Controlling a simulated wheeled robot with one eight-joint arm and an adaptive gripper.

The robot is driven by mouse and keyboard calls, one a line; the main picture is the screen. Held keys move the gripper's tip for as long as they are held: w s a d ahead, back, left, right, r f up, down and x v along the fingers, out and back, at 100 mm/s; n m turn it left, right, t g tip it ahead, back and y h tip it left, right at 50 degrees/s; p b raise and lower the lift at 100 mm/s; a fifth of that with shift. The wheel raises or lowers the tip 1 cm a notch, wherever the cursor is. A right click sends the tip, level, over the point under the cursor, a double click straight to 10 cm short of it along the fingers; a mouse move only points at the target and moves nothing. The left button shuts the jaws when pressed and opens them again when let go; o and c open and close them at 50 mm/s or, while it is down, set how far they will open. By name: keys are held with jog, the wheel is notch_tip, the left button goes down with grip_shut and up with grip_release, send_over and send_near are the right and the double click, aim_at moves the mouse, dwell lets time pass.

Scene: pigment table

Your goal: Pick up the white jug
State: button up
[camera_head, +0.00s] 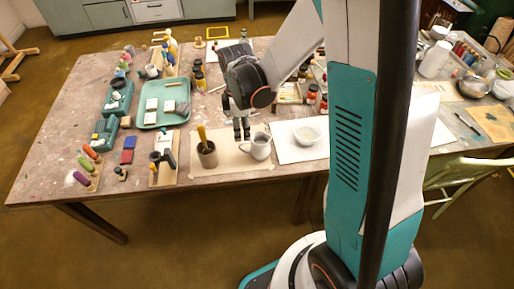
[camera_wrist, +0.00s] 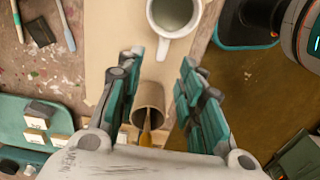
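The white jug (camera_head: 259,146) stands upright on a beige sheet near the front edge of the table. It also shows in the wrist view (camera_wrist: 172,33) at the top, seen from above, with its rim partly cut off by the frame. My gripper (camera_head: 242,132) hangs fingers down just left of the jug and close to it. In the wrist view my gripper (camera_wrist: 162,62) is open, its two fingers apart, with nothing held between them. The jug lies just beyond the fingertips there.
A brown cup (camera_head: 207,156) with a yellow-handled tool stands left of the jug; it shows between my fingers in the wrist view (camera_wrist: 148,100). A white bowl (camera_head: 306,134) sits right of the jug. A green tray (camera_head: 164,104) lies farther left. The beige sheet (camera_head: 228,167) is bare in front.

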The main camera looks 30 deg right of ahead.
aim_at(243, 142)
jog(key=shift+f+b, duration=1.6)
jog(key=shift+f, duration=2.35)
grip_shut()
